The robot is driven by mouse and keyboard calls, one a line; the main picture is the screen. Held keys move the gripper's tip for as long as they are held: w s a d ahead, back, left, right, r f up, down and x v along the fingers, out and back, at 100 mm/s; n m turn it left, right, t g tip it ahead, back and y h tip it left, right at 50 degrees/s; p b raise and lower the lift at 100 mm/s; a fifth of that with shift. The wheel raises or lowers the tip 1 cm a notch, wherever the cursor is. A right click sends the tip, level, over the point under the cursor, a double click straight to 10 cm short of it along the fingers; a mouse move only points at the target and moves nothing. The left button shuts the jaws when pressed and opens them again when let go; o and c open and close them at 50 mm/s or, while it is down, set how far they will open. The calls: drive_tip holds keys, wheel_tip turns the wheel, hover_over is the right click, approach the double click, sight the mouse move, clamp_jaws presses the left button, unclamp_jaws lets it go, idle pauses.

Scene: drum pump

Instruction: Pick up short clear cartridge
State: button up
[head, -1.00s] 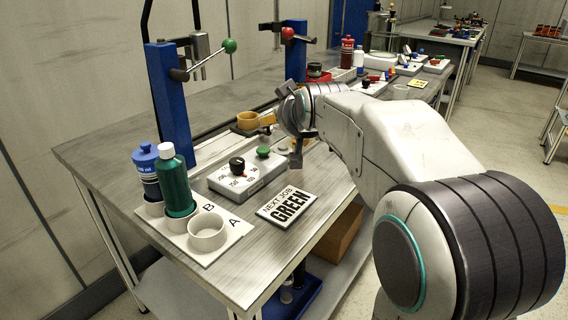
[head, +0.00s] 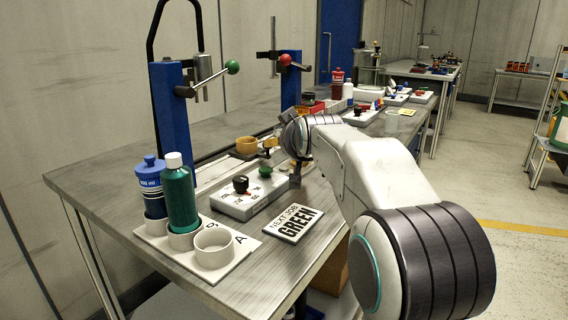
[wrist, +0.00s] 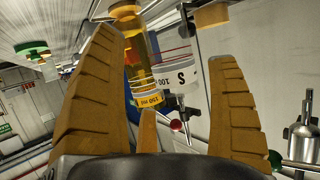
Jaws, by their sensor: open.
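In the wrist view, my gripper (wrist: 165,48) is open, with one brown finger on each side of the picture. A clear cartridge with a white label reading "S" and "100" (wrist: 181,78) shows between the fingers, nearer the right one, with a gap to each. An amber cartridge with a "150 ml" label (wrist: 147,70) lies just left of it in the picture. I cannot make out the clear cartridge there.
On the bench (head: 110,180) are a white switch box (head: 240,203), a "NEXT JOB GREEN" sign (head: 293,222), and a tray with blue (head: 151,182) and green (head: 180,190) bottles and an empty white cup (head: 213,247). Blue press posts (head: 170,120) stand behind.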

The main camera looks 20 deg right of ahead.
drive_tip(key=shift+w+f+b, duration=0.35)
drive_tip(key=shift+f+b, duration=0.05)
drive_tip(key=shift+f, duration=0.05)
drive_tip(key=shift+x, duration=1.85)
drive_tip(key=shift+r, duration=0.15)
drive_tip(key=shift+c, duration=0.3)
drive_tip(key=c, duration=0.9)
drive_tip(key=shift+r, duration=0.15)
